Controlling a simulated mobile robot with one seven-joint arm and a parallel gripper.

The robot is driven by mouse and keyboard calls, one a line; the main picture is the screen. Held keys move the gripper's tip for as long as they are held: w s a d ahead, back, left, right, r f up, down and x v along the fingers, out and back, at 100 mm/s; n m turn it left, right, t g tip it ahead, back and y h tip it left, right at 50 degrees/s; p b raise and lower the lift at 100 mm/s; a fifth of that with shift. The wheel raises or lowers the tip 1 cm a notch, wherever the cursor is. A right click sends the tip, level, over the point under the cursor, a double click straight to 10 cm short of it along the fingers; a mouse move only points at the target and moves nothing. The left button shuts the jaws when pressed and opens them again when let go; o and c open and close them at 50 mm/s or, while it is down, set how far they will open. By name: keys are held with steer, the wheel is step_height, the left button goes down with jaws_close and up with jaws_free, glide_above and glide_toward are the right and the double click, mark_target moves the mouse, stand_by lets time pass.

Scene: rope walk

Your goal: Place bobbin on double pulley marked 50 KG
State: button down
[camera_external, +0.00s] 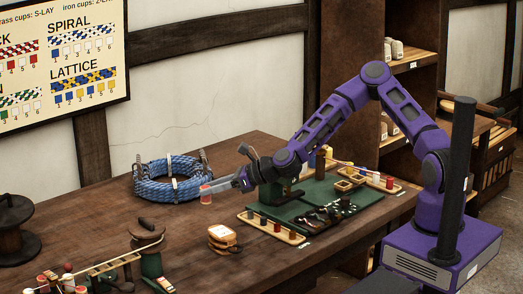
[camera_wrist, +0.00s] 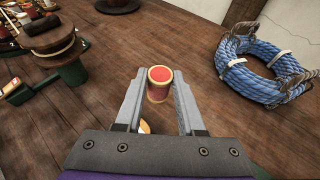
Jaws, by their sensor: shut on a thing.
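The bobbin (camera_external: 206,193) is a small red and purple spool with pale gold rims. My gripper (camera_external: 217,187) is shut on it and holds it upright above the brown table. In the wrist view the bobbin (camera_wrist: 158,86) sits between the two grey fingertips. A small wooden block (camera_external: 222,238), apparently the double pulley, rests on the table below and a little right of the bobbin in the external view. Its marking is too small to read. In the wrist view only a pale sliver between the finger bases might be it.
A coil of blue rope (camera_external: 172,185) lies behind the bobbin. A green mat (camera_external: 262,215) with small tools and trays is on the right. A wooden winder (camera_external: 146,232) on a green stand and a dark reel (camera_external: 14,225) are on the left. Bare table lies between them.

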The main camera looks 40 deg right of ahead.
steer(key=s+r+n+g+y, duration=0.3)
steer(key=s+r, duration=0.1)
steer(key=s, duration=0.4)
glide_above(232, 234)
steer(key=shift+n+g, duration=0.3)
step_height(232, 234, down, 6)
steer(key=shift+r+b, duration=0.15)
steer(key=shift+b, duration=0.2)
steer(key=shift+f, duration=2.2)
steer(key=shift+b, duration=0.3)
steer(key=shift+f, duration=0.15)
steer(key=c, duration=0.5)
jaws_free()
